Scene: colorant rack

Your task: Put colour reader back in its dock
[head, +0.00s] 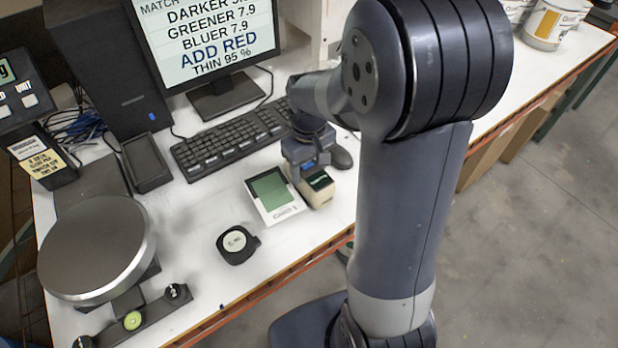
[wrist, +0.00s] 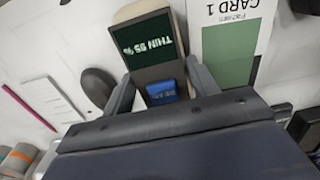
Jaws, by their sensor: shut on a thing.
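The colour reader (head: 319,190) is a beige and dark block with a small dark green screen; in the wrist view (wrist: 150,42) the screen reads "THIN 95 %" above a blue button. My gripper (head: 308,168) is shut on it, with a finger on either side in the wrist view (wrist: 162,84). The reader is beside the right edge of the white card with a green patch (head: 272,194). I cannot tell whether it touches the card or table. A long black open tray (head: 147,163), possibly the dock, lies left of the keyboard and looks empty.
The keyboard (head: 228,140) and monitor (head: 210,45) stand behind; a dark mouse (head: 341,158) is close right of my gripper. The bench front edge is near. The wrist view shows a pink pen (wrist: 28,107).

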